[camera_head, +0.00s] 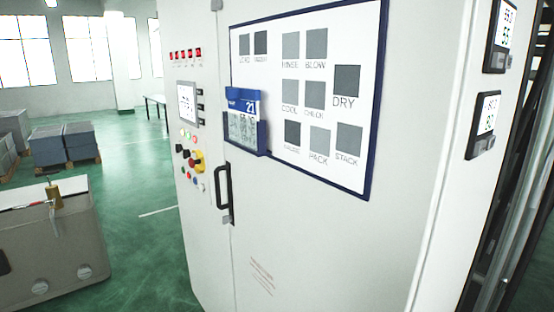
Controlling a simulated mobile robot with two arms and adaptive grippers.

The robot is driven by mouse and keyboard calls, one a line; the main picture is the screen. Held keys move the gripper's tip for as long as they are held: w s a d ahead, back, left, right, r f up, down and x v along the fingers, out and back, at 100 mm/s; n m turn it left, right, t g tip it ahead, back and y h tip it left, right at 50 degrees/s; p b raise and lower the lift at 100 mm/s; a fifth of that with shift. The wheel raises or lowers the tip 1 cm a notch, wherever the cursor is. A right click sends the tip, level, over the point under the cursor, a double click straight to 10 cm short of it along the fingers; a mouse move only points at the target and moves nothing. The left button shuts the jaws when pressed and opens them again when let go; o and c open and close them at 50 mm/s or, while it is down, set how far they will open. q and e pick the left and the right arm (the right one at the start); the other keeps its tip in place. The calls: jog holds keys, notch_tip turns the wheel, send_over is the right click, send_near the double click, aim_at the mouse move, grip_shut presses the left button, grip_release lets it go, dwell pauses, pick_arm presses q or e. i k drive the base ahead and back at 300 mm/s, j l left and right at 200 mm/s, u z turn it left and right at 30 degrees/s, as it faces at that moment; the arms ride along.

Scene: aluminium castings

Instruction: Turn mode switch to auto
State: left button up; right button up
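The control panel (188,130) is on the narrow left face of a tall white cabinet. Below its small screen (187,103) are several small buttons and black knobs (181,150), and a red emergency button (194,160) on a yellow base. One of the black knobs may be the mode switch, but they are too small to tell which or where it points. No label reading auto can be made out. Neither of my grippers is in view.
The cabinet door has a black handle (224,194), a whiteboard (330,50) with grey squares and a blue calendar holder (247,134). A grey machine box (50,250) stands at lower left, and stacked grey blocks (62,143) lie behind. Green floor (150,240) lies between box and cabinet.

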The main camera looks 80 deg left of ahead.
aim_at(179, 147)
jog(key=u, duration=3.2)
jog(key=i+j+z, duration=0.3)
jog(key=i+j, duration=0.7)
jog(key=i, duration=0.1)
